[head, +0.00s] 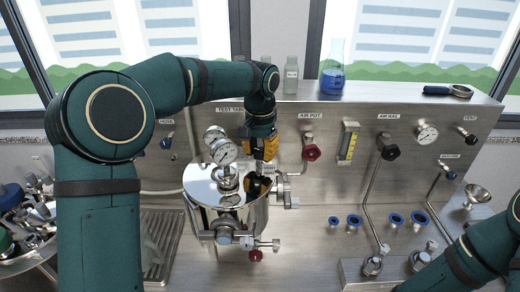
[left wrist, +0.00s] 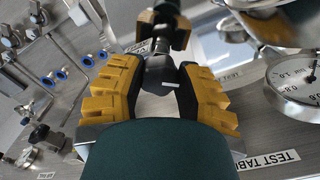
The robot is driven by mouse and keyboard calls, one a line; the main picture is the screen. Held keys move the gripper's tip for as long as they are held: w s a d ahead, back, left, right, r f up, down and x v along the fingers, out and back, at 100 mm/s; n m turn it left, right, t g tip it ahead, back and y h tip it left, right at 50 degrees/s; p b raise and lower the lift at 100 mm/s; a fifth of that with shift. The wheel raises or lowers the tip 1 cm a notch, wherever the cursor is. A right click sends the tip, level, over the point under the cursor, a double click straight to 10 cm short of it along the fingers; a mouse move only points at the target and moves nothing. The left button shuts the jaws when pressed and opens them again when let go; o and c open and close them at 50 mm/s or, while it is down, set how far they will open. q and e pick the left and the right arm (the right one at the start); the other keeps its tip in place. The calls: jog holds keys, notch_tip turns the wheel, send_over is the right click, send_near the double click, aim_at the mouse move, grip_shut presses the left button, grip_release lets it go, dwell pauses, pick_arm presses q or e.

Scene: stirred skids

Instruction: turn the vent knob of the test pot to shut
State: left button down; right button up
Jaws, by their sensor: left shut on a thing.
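The test pot (head: 258,218) is a shiny steel vessel with a lid, standing in front of the steel panel. My left gripper (head: 262,160) comes down from above onto the right part of its lid. In the left wrist view, the yellow and black fingers of my left gripper (left wrist: 161,76) close from both sides on a dark round knob (left wrist: 157,72). The knob bears a short white mark, and its sides are partly hidden by the fingers. A brass-coloured fitting lies just beyond it. My right gripper is outside the view; only part of my right arm shows at lower right.
Pressure gauges (head: 223,152) stand on the lid close left of my left gripper. A red knob (head: 312,152) and a black knob (head: 389,152) project from the panel at right. A blue-filled flask (head: 333,76) stands on the panel's top ledge.

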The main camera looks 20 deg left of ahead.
pick_arm(q)
jog(key=m, duration=0.6)
jog(key=shift+m, duration=0.3)
jog(key=m, duration=0.5)
jog(key=shift+m, duration=0.3)
jog(key=c, duration=0.6)
grip_release()
jog(key=shift+r, duration=0.1)
notch_tip(320, 180, up, 12)
jog(key=shift+f, duration=0.1)
